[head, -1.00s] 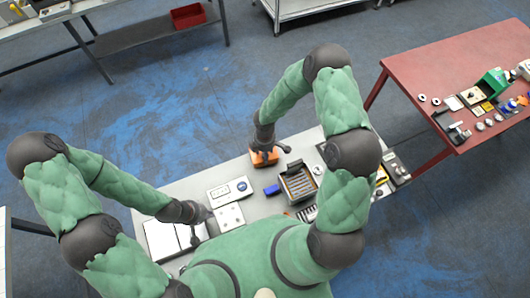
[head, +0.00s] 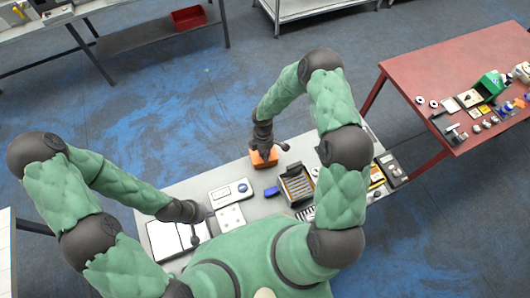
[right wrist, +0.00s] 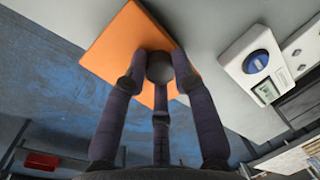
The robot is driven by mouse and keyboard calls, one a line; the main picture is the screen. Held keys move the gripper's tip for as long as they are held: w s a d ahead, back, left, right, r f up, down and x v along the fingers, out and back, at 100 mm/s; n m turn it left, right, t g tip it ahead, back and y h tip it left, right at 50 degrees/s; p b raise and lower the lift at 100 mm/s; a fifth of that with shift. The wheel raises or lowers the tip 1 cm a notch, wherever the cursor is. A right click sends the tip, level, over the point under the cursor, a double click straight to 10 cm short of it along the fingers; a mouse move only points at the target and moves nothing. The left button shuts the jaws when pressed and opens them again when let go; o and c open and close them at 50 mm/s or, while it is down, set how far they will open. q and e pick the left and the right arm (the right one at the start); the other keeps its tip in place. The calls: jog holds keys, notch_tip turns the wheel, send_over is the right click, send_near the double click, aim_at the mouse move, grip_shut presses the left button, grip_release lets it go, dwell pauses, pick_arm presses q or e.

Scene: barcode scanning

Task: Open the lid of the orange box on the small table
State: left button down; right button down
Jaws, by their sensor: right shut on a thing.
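The orange box (head: 260,164) stands at the back edge of the small table, below my right gripper (head: 267,149). In the right wrist view the box's orange top (right wrist: 120,45) is seen at a slant. A dark round knob (right wrist: 160,67) shows between the fingers of my right gripper (right wrist: 158,80), which are shut on it. The fingers hide part of the top, and I see no gap between lid and box. My left gripper (head: 194,224) hangs over the table's left part, apart from the box; its fingers are too small to read.
A red table (head: 430,65) with several parts stands at the right. Blue-stained floor is free behind the box.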

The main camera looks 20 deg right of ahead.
jog(key=shift+w+r+g, duration=0.15)
jog(key=shift+r+g, duration=0.1)
jog(key=shift+g, duration=0.05)
jog(key=shift+w+g+p, duration=0.2)
jog(key=shift+g+p, duration=0.1)
jog(key=shift+w+r+g+b, duration=0.1)
jog(key=shift+w+g+b, duration=0.05)
jog(key=shift+g+b, duration=0.15)
pick_arm(q)
notch_tip(320, 180, down, 4)
jog(key=b, duration=0.4)
jog(key=shift+b, duration=0.4)
pick_arm(e)
jog(key=g, duration=0.1)
jog(key=w+g, duration=0.1)
jog(key=shift+w+r+g, duration=0.15)
jog(key=shift+r+g, duration=0.15)
jog(key=shift+g, duration=0.1)
pick_arm(q)
jog(key=shift+f+b, duration=1)
jog(key=shift+f, duration=0.05)
pick_arm(e)
jog(key=shift+w+d+r+g+y, duration=0.1)
jog(key=shift+w+r+g+y, duration=0.2)
jog(key=shift+g, duration=0.3)
jog(key=shift+r, duration=0.15)
